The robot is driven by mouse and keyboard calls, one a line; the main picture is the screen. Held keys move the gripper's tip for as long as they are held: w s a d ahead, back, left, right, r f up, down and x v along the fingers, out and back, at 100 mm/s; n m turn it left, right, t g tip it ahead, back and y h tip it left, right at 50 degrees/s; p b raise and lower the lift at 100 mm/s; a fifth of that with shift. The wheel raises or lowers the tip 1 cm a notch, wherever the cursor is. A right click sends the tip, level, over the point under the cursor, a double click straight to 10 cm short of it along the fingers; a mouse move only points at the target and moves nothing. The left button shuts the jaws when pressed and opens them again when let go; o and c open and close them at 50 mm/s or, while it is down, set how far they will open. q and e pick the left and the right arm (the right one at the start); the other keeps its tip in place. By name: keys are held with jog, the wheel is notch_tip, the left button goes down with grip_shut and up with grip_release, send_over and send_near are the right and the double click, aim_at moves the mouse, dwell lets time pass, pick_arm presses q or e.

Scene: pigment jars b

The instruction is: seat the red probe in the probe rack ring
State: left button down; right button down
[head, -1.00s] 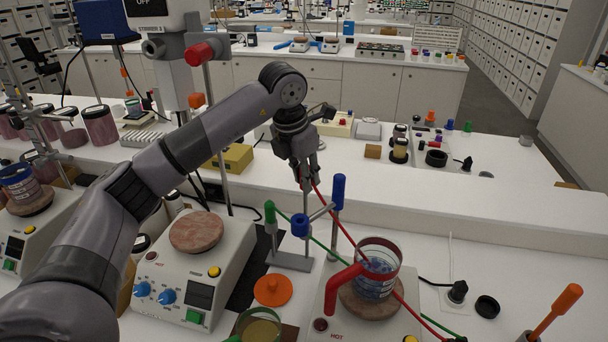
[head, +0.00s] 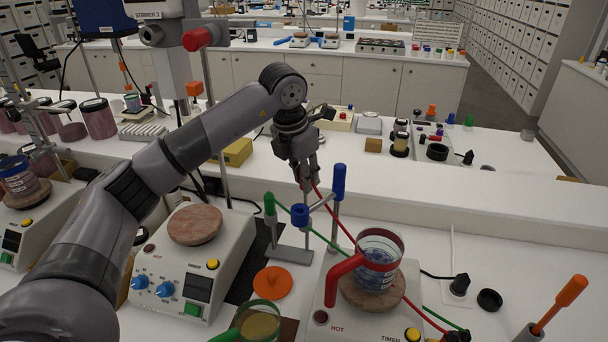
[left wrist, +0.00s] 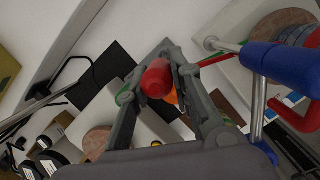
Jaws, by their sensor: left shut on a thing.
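The probe rack (head: 290,252) is a metal stand on the bench, with a blue ring (head: 300,214) at its middle. A green probe (head: 269,203) stands on its left and a blue probe (head: 339,182) on its right; the blue probe also shows in the left wrist view (left wrist: 285,72). My left gripper (head: 307,170) is above the rack, shut on the red probe. The red handle (left wrist: 157,78) shows between the fingers in the left wrist view. In the head view the fingers mostly hide the probe. The ring's opening cannot be made out.
A red cable (head: 335,217) runs from my gripper toward a beaker of blue contents (head: 378,262) on a hot plate right of the rack. Another hot plate (head: 195,224) stands left. An orange cap (head: 272,283) lies in front. A raised ledge runs behind the rack.

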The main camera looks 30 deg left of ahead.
pick_arm(q)
notch_tip(320, 180, down, 10)
jog(key=b, duration=0.6)
jog(key=shift+r+b, duration=0.25)
jog(key=shift+b, duration=0.05)
dwell(2.4)
jog(key=c, duration=1.3)
grip_release()
jog(key=shift+r, duration=0.1)
jog(key=shift+c, duration=0.2)
jog(key=v, duration=1.2)
